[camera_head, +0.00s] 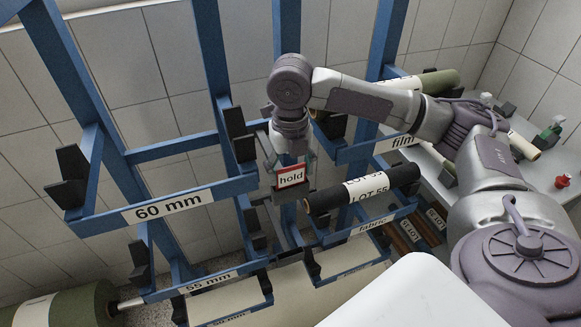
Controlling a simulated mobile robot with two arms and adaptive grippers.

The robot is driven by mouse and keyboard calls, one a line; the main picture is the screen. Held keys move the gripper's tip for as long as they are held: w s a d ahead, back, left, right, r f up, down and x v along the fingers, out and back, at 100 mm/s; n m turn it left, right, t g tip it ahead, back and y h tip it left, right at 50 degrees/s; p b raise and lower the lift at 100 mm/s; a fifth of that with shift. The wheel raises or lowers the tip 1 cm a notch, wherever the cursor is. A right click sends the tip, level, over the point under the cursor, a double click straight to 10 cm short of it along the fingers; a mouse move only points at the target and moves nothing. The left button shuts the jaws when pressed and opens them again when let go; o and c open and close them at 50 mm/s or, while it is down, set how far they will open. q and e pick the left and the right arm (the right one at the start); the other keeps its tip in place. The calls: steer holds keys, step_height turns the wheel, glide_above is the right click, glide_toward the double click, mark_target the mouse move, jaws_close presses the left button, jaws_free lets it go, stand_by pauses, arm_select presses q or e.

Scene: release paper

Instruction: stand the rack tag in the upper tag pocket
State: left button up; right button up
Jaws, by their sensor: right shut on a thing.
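The rack tag (291,177), a small white card with a red border reading "hold", is upright in the middle of the camera_head view. My right gripper (287,160) points down at the blue rack and is shut on the tag, with its fingers around the card's upper part. A grey surface shows just below and behind the tag, in front of a blue rack upright. It may be a tag pocket, but the gripper and tag cover much of it. I cannot tell whether the tag touches it. My left gripper is out of view.
The blue rack has arms labelled "60 mm" (168,206), "55 mm" (208,281) and "fabric" (371,224), with black end stops. A black roll with a "LOT 55" label (367,189) lies close right of the tag. A bench (549,183) with small items stands at right.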

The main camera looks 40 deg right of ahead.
steer(key=shift+f, duration=0.1)
steer(key=o, duration=0.9)
steer(key=shift+c, duration=0.2)
steer(key=shift+r, duration=0.5)
step_height(320, 180, up, 5)
steer(key=shift+w+r+b, duration=0.1)
steer(key=shift+b, duration=1.05)
step_height(320, 180, up, 5)
steer(key=shift+f, duration=0.1)
steer(key=shift+r, duration=0.65)
steer(key=shift+f, duration=0.1)
